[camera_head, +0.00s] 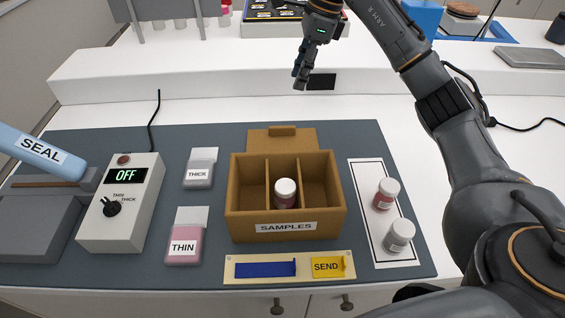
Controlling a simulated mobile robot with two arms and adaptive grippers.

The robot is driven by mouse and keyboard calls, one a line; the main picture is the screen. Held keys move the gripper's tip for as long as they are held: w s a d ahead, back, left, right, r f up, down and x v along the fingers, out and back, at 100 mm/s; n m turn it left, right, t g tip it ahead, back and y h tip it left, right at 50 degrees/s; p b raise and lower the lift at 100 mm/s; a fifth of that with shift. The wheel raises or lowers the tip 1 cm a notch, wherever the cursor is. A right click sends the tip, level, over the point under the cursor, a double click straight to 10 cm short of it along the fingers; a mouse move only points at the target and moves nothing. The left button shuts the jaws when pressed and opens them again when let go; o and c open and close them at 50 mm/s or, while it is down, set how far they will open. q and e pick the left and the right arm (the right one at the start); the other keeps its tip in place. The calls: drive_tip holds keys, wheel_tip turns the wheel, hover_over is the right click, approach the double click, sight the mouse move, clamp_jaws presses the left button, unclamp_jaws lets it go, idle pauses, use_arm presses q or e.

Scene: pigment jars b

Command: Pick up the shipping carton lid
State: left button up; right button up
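The carton lid (260,141) is a flat brown panel with a small raised grip (282,130). It lies on the dark mat just behind the brown carton labelled SAMPLES (236,222), which partly hides its front. The carton is open on top with three compartments. One white-capped jar (286,192) with a dark red band stands in the middle compartment; the side ones look empty. My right gripper (300,84) hangs above and behind the lid, apart from it, near the white ledge. Its fingers show edge-on, so their opening is unclear. My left gripper is out of view.
A tray outline on the right holds a red jar (386,194) and a grey jar (399,236). Left stand THICK (200,174) and THIN (185,246) pouches, a control box (119,222) reading OFF and a blue-handled sealer (38,151). A SEND plate (290,280) lies in front.

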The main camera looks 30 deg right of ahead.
wheel_tip(320, 180, down, 2)
drive_tip(key=f+b, duration=0.1)
hover_over(283, 126)
drive_tip(key=s+d, duration=0.1)
drive_tip(key=s, duration=0.1)
drive_tip(key=x, duration=0.2)
drive_tip(key=d+x, duration=0.1)
drive_tip(key=x, duration=0.3)
drive_tip(key=shift+s+d+f+p, duration=0.1)
drive_tip(key=shift+d+f+p, duration=0.1)
drive_tip(key=shift+f+p, duration=0.25)
drive_tip(key=shift+w+d+p+x, duration=0.15)
drive_tip(key=shift+p+x, duration=0.2)
drive_tip(key=shift+x, duration=1.2)
drive_tip(key=shift+w+d+p+x, duration=0.15)
drive_tip(key=shift+p+x, duration=0.15)
drive_tip(key=shift+x, duration=1.25)
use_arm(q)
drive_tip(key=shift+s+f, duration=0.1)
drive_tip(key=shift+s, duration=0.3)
use_arm(e)
drive_tip(key=shift+a, duration=0.1)
clamp_jaws()
